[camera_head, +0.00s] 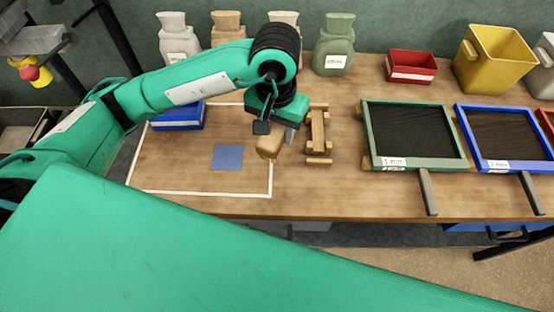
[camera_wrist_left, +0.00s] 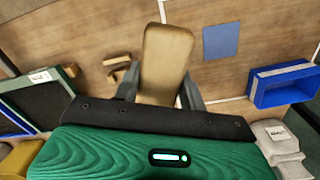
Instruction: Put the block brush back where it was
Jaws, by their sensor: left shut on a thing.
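The block brush is a tan wooden block (camera_head: 270,145). It also shows in the left wrist view (camera_wrist_left: 166,55), upright in the picture between the two fingers. My left gripper (camera_head: 277,132) is shut on it and holds it over the right edge line of the white-outlined area. A small wooden rack (camera_head: 318,132) stands just right of the brush, apart from it; it shows partly in the wrist view (camera_wrist_left: 120,72). A flat blue square (camera_head: 228,157) lies left of the brush. Whether the brush touches the table is unclear. My right gripper is out of view.
Green (camera_head: 415,165) and blue (camera_head: 505,164) framed trays with handles lie right of the rack.

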